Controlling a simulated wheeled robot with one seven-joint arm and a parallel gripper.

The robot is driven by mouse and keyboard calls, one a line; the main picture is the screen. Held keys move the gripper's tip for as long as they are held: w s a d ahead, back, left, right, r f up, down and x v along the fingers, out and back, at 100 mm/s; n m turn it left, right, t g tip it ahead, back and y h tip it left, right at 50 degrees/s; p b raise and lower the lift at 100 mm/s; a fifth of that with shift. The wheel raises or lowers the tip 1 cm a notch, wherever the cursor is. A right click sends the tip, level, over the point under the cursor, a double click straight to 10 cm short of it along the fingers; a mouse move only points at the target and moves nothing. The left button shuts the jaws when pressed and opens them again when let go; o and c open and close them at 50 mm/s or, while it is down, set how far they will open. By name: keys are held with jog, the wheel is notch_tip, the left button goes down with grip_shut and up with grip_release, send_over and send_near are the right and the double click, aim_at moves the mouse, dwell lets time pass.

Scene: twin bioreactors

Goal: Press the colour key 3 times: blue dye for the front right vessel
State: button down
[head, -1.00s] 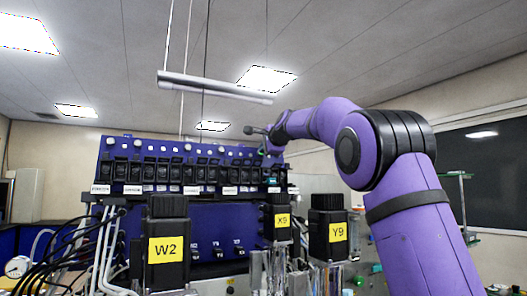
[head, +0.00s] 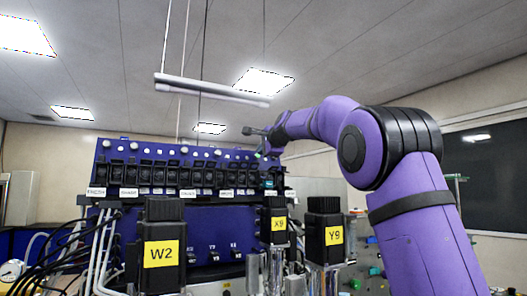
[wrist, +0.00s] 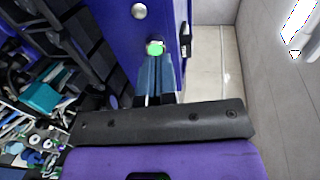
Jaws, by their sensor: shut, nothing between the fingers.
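The blue bioreactor panel (head: 165,236) carries a row of dark pump modules with round white knobs along its top. In the wrist view, a green-lit round key (wrist: 155,48) sits on the blue panel end, below a white round knob (wrist: 139,10). My gripper (wrist: 155,62) is shut and empty, its tips at or just short of the green key; contact cannot be told. In the head view my gripper (head: 264,153) is at the panel's upper right end, small and partly hidden. Motor blocks labelled W2 (head: 162,253), X9 (head: 278,225) and Y9 (head: 333,235) stand in front.
Black cables and white tubes (head: 75,250) crowd the lower left. A horizontal lamp bar (head: 210,88) hangs above the panel. A dark window (head: 490,180) is at the right. In the wrist view, open floor (wrist: 213,60) lies right of the panel.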

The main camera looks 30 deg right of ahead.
jog(key=shift+x, duration=1.4)
jog(key=shift+s, duration=0.1)
jog(key=shift+v, duration=1.3)
jog(key=shift+r, duration=0.1)
jog(key=shift+v, duration=3)
jog(key=shift+s, duration=0.1)
